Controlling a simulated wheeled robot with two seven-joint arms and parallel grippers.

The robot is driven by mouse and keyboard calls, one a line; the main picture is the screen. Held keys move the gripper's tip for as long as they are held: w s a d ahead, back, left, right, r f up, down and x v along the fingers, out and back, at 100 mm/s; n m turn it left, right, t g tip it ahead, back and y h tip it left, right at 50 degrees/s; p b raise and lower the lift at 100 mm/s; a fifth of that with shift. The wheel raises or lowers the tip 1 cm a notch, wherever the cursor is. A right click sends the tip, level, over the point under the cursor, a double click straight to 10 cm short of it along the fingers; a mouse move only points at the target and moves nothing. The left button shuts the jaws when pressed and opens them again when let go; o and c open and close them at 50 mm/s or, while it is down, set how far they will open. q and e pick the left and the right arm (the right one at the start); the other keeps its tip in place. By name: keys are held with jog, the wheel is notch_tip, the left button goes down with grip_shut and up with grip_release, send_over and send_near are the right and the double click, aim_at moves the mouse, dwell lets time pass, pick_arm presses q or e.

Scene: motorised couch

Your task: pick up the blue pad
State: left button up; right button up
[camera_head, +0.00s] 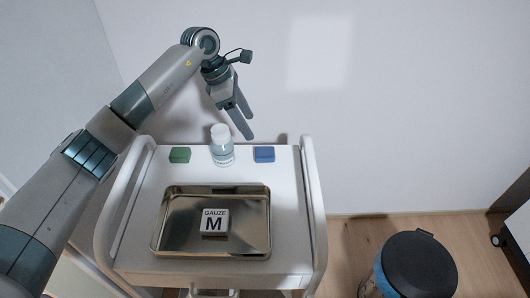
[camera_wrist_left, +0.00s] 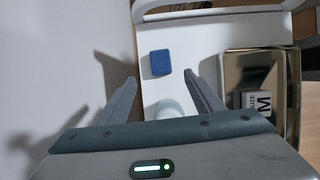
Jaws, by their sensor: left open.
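The blue pad (camera_head: 264,154) lies flat on the white cart top, at the back right, behind the metal tray. In the left wrist view the blue pad (camera_wrist_left: 160,62) shows ahead of the fingers, between their lines. My left gripper (camera_head: 245,126) is open and empty, raised above the back of the cart, to the left of the pad and apart from it. Its two fingers also show in the left wrist view (camera_wrist_left: 163,85). My right gripper is in neither view.
A clear bottle with a white cap (camera_head: 221,146) stands left of the pad, close to the left gripper. A green pad (camera_head: 180,155) lies farther left. The metal tray (camera_head: 160,222) holds a gauze box (camera_head: 214,222). Rails edge the cart (camera_head: 285,185). A dark bin (camera_head: 418,265) stands on the floor at right.

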pick_arm(q)
jog(key=p, duration=0.1)
send_over(264, 151)
jog(key=a, duration=0.2)
notch_tip(264, 151, down, 6)
jog(key=shift+a+f, duration=0.15)
jog(key=shift+f, duration=0.05)
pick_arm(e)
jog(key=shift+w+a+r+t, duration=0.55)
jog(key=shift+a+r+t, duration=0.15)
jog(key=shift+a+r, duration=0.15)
pick_arm(q)
jog(key=shift+p, duration=0.3)
jog(key=shift+s+f, duration=0.1)
jog(key=shift+f, duration=0.2)
jog(key=shift+d+f+p, duration=0.3)
jog(key=shift+p, duration=0.1)
jog(key=p+x, duration=0.1)
jog(key=x, duration=0.2)
jog(key=shift+d+f, duration=0.1)
jog(key=shift+f, duration=0.35)
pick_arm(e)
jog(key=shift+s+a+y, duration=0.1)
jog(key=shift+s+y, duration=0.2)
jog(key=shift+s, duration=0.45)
pick_arm(q)
jog(key=c, duration=1.1)
